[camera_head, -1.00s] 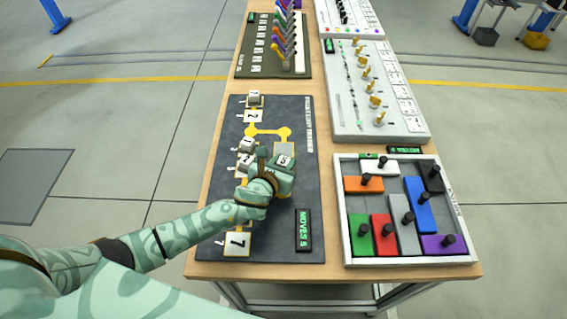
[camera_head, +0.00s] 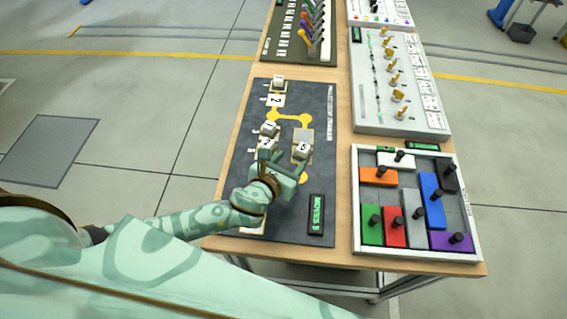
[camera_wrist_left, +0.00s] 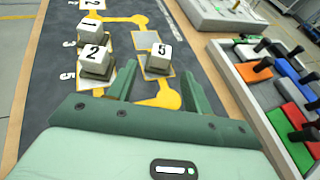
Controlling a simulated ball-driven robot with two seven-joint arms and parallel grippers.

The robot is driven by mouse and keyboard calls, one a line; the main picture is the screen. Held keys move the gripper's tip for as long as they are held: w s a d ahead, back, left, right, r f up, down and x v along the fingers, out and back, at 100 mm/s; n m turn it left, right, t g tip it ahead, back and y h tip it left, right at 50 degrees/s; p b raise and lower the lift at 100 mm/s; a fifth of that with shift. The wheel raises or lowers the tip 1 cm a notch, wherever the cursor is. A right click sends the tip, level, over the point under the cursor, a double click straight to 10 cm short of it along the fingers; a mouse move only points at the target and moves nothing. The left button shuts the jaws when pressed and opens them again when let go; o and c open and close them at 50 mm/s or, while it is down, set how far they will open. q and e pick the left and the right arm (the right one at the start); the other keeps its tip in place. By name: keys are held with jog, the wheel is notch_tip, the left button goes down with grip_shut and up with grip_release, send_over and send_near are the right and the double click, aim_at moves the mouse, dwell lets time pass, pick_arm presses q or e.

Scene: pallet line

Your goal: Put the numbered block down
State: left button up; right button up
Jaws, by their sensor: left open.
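The block also shows in the left wrist view (camera_wrist_left: 158,57). My left gripper (camera_head: 284,166) is open and empty, just on the near side of this block. In the wrist view its two fingers (camera_wrist_left: 157,82) are apart, with the block beyond their tips. Blocks numbered 2 (camera_wrist_left: 93,57) and 1 (camera_wrist_left: 91,28) stand in the column to the left. My right gripper is not in view.
A tray of coloured pieces with black knobs (camera_head: 356,215) lies to the right. A panel with brass switches (camera_head: 430,118) and a lever board (camera_head: 275,45) are farther back. A green-lettered display (camera_head: 316,213) sits at the board's near right.

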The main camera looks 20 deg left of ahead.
pick_arm(q)
jog(key=shift+v, duration=1.6)
